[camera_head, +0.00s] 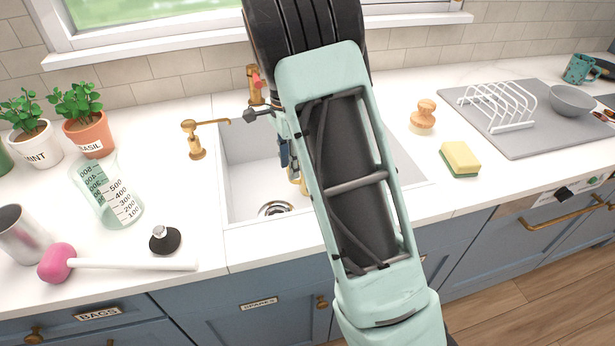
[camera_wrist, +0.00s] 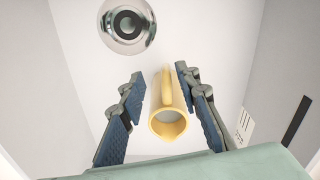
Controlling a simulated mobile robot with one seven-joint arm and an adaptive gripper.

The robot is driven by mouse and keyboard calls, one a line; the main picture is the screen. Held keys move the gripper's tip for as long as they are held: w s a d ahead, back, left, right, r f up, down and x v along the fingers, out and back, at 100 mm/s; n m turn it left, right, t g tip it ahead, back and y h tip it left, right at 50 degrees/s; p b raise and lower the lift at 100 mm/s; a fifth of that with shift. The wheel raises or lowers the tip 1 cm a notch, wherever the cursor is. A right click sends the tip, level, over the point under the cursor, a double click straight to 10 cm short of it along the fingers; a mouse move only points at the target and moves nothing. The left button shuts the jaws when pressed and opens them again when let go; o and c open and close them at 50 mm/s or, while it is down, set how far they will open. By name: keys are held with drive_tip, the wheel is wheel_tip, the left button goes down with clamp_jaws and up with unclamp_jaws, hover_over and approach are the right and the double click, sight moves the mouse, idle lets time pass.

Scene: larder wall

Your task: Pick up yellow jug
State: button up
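The yellow jug (camera_wrist: 169,125) shows in the wrist view on the white sink floor, its round open mouth facing the camera and its handle pointing toward the drain. My gripper (camera_wrist: 159,75) is open, with one blue-padded finger on each side of the jug. There is a clear gap on the left; the right finger is closer, and I cannot tell if it touches. In the head view my arm reaches down over the sink (camera_head: 240,185) and hides most of the gripper. I cannot make out the jug for sure there.
The steel drain (camera_wrist: 127,22) lies beyond the fingertips. Sink walls stand close on both sides. A sponge (camera_head: 460,158) and brush (camera_head: 423,118) are right.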

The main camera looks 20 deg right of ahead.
drive_tip(key=f, duration=0.6)
drive_tip(key=shift+w+d+f+b, duration=0.2)
drive_tip(key=shift+w+d+b, duration=0.1)
drive_tip(key=shift+w, duration=0.1)
drive_tip(key=shift+c, duration=0.4)
clamp_jaws()
drive_tip(key=shift+r, duration=0.1)
